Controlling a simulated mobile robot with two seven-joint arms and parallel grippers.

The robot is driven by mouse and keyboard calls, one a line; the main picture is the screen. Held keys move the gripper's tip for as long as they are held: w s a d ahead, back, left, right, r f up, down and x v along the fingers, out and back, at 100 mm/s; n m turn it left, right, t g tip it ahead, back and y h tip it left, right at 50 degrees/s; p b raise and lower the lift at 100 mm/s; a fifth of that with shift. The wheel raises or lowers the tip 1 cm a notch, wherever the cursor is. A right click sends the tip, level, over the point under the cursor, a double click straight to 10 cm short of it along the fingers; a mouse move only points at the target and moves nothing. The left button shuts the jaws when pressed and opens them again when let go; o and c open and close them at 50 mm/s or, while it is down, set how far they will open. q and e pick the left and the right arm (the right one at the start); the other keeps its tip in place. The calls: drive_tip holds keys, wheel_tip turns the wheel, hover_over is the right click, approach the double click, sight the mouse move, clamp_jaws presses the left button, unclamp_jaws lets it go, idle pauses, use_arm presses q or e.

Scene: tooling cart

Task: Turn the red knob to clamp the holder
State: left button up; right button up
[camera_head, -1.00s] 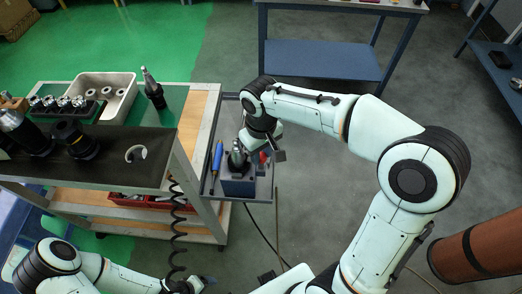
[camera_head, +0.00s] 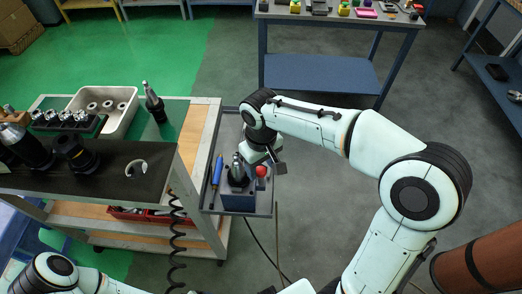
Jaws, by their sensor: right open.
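The red knob (camera_head: 261,171) sits on the right side of the blue-grey holder block (camera_head: 238,201), on the small side tray of the cart. A dark tool holder with a metal tip (camera_head: 238,172) stands upright in the block. My right gripper (camera_head: 277,167) is open, just above and to the right of the knob. Its fingers are small here, and I cannot tell whether they touch the knob. My left arm shows at the lower left, but its gripper is outside the picture.
A blue-handled screwdriver (camera_head: 216,171) lies on the tray (camera_head: 206,196), left of the block. The cart top (camera_head: 186,150) carries a white bin (camera_head: 127,113), a standing tool (camera_head: 154,102) and several tool holders. A blue table (camera_head: 320,72) stands behind. A brown cylinder (camera_head: 480,258) is at the lower right.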

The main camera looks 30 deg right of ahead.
sight(261, 170)
use_arm(q)
drive_tip(key=shift+w+r+p, duration=0.9)
drive_tip(key=shift+w+r, duration=0.35)
use_arm(e)
wheel_tip(261, 170, up, 13)
drive_tip(key=shift+f, duration=0.2)
